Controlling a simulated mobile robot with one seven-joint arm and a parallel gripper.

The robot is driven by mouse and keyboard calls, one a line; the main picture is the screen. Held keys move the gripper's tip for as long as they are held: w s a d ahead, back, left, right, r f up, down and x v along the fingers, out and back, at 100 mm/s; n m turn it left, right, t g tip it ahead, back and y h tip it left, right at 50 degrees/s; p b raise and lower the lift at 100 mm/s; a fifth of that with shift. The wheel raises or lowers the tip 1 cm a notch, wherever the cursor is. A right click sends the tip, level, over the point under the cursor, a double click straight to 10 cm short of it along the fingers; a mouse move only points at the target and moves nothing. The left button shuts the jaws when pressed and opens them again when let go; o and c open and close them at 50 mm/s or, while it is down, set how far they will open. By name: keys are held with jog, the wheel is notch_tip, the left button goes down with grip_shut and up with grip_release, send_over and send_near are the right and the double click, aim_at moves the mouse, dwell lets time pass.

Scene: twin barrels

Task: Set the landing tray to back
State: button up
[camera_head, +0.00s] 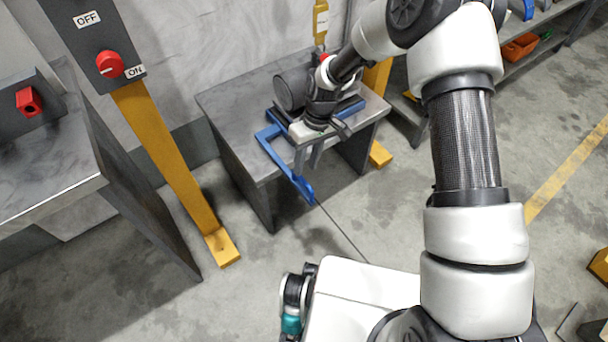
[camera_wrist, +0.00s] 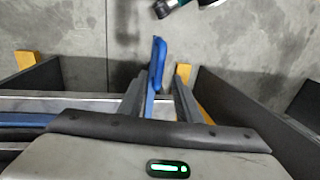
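The landing tray seems to be the blue frame (camera_head: 268,145) on the grey metal table. Its blue arm reaches past the table's front edge to an upturned end (camera_head: 303,189). My gripper (camera_head: 308,168) points down over the table's front edge, close to this arm. In the wrist view the blue end (camera_wrist: 157,62) shows between the two fingers of my gripper (camera_wrist: 161,88). The fingers stand apart, with a gap on the right of the blue part. I cannot tell whether the left finger touches it. My wrist hides part of the frame.
A dark barrel (camera_head: 291,91) lies on the grey table (camera_head: 236,100), behind my gripper. A yellow post carries a grey panel with a red knob (camera_head: 110,64) beside the ON label. Another metal table (camera_head: 40,190) stands at left.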

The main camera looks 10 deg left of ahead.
aim_at(303, 178)
jog(key=shift+s+a+f+b, duration=0.15)
jog(key=shift+f+b, duration=0.05)
jog(key=shift+f, duration=0.9)
jog(key=shift+s+a+f+b, duration=0.1)
jog(key=shift+s+f+b, duration=0.05)
jog(key=shift+f, duration=0.95)
jog(key=shift+c, duration=0.3)
grip_shut()
